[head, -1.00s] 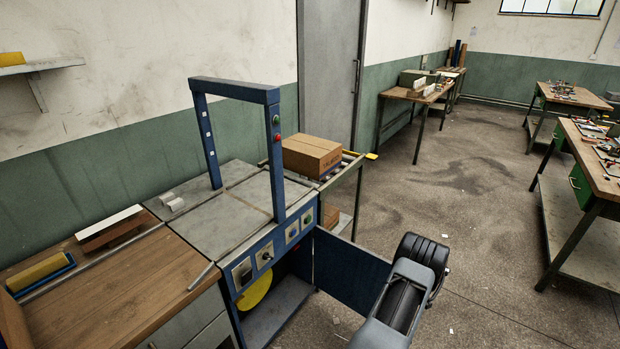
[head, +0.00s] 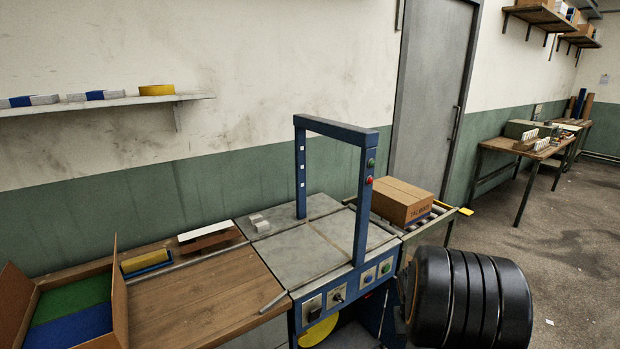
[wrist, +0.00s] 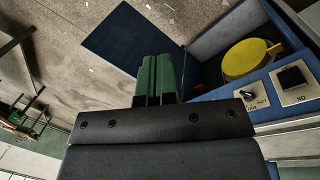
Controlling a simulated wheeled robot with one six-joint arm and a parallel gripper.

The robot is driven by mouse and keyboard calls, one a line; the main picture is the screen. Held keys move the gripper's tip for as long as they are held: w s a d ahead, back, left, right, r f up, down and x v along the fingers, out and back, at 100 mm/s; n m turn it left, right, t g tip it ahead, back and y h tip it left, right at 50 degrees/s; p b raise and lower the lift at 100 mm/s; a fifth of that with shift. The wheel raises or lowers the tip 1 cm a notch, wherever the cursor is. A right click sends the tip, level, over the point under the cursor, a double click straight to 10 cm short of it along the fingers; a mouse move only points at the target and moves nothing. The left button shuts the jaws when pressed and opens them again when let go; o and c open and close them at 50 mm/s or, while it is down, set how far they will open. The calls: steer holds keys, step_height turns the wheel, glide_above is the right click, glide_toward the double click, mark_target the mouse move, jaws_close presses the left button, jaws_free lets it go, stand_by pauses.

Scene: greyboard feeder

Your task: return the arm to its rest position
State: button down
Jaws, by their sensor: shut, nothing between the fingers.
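My gripper (wrist: 157,64) shows in the wrist view, its two green fingers side by side and shut with nothing between them. It points toward the blue open door panel (wrist: 138,38) and floor beside the blue-framed machine, apart from both as far as I can tell. In the head view only a thick black part of my arm (head: 470,298) shows at the lower right, in front of the machine's right side. My gripper is not visible in that view.
The blue arch machine (head: 335,130) stands in the middle, with a closed carton (head: 402,204) on rollers behind it. A wooden bench (head: 205,290) with an open box (head: 118,295) is at left. A wall shelf (head: 110,103) hangs above.

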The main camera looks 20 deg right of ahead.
steer(key=a+r+n+t, duration=0.1)
steer(key=a+r, duration=0.3)
steer(key=a, duration=0.4)
steer(key=a+r+n+t+y, duration=0.1)
steer(key=a+r+n+t, duration=0.1)
steer(key=a+r, duration=0.3)
steer(key=a+r+n+t, duration=0.2)
steer(key=a+r+n, duration=0.1)
steer(key=a, duration=0.9)
steer(key=shift+s+a+r+y, duration=0.3)
steer(key=shift+a+r, duration=0.1)
steer(key=shift+r, duration=0.5)
steer(key=shift+d, duration=0.1)
